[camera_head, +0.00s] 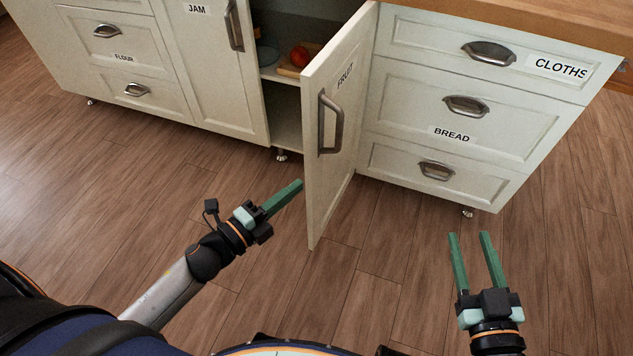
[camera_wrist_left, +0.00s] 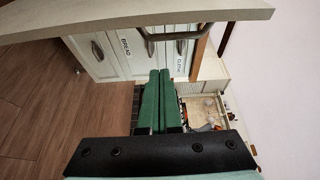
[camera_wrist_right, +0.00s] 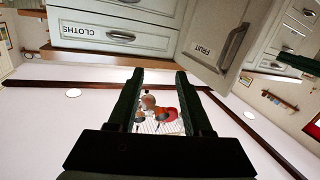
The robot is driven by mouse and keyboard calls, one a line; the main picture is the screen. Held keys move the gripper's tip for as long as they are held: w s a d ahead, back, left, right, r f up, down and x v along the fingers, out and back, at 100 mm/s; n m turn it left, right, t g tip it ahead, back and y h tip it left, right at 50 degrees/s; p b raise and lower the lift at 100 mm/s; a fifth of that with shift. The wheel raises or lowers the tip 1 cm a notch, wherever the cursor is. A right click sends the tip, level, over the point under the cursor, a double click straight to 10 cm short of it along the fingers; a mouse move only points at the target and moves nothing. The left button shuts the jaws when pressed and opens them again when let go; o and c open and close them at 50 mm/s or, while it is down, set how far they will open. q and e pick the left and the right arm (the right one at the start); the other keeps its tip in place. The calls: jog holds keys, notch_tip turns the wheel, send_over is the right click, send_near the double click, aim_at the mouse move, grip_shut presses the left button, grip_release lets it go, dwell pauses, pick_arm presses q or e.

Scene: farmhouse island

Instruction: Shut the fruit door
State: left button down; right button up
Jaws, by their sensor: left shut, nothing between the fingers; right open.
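The fruit door (camera_head: 340,130) is a cream cabinet door with a FRUIT label and a dark bar handle (camera_head: 330,122). It stands open, swung out toward me, hinged beside the bread drawers. Behind it the cupboard shows a shelf with a red fruit (camera_head: 299,56) on a board. My left gripper (camera_head: 298,186) is shut and empty, its fingertips close to the door's free edge; I cannot tell whether they touch. The door also fills the top of the left wrist view (camera_wrist_left: 130,18). My right gripper (camera_head: 468,235) is open and empty, to the right of the door, in front of the drawers.
To the right of the door are the bread drawer (camera_head: 490,132) and cloths drawer (camera_head: 430,38), both closed. To the left are the closed jam door (camera_head: 208,75) and flour drawers (camera_head: 120,75). A wooden countertop (camera_head: 560,22) overhangs above. The wooden floor in front is clear.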

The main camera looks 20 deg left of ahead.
aim_at(309, 158)
pick_arm(q)
jog(key=w, duration=0.3)
jog(key=w+d, duration=0.1)
jog(key=w, duration=0.2)
jog(key=w+b, duration=0.1)
jog(key=w, duration=0.2)
jog(key=shift+w+d+f, duration=0.1)
jog(key=shift+w+d, duration=0.05)
jog(key=shift+w, duration=0.05)
jog(key=shift+a, duration=0.35)
pick_arm(e)
notch_tip(309, 158, up, 8)
jog(key=n+t+y, duration=0.1)
jog(key=t+y, duration=0.1)
jog(key=t, duration=0.1)
jog(key=shift+s+a+n, duration=0.15)
jog(key=shift+a+n, duration=0.05)
jog(key=shift+n, duration=0.1)
pick_arm(q)
jog(key=shift+a, duration=0.1)
pick_arm(e)
jog(key=shift+f, duration=0.15)
